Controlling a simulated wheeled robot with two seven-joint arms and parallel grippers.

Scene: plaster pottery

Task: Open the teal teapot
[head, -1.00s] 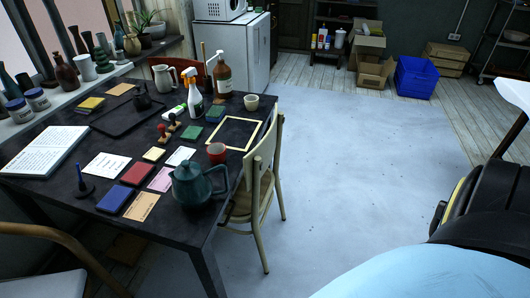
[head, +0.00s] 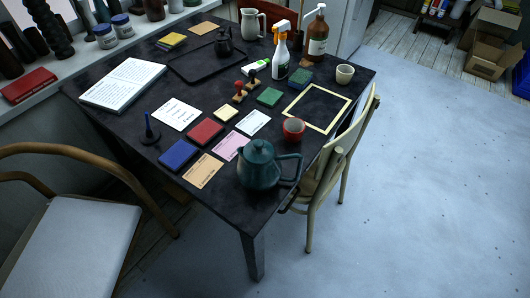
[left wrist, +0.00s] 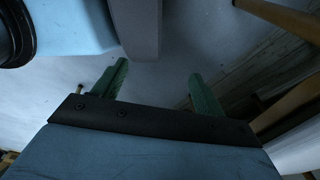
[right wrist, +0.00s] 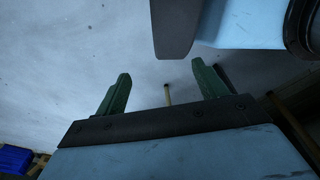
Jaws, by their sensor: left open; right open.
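The teal teapot (head: 258,168) stands upright on the dark table (head: 95,98) near its front right corner. Its lid appears seated on top, and its handle points to the right. My left gripper (left wrist: 158,85) shows in the left wrist view with its green fingers apart and nothing between them. My right gripper (right wrist: 162,88) shows in the right wrist view, also open and empty. Neither gripper is in the head view, and the teapot is in neither wrist view, so both grippers are away from it.
A red cup (head: 293,130) stands just behind the teapot. Coloured cards and pads lie to its left. A cream chair (head: 330,165) is against the table's right side, and a wooden armchair (head: 75,235) is at the left front.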

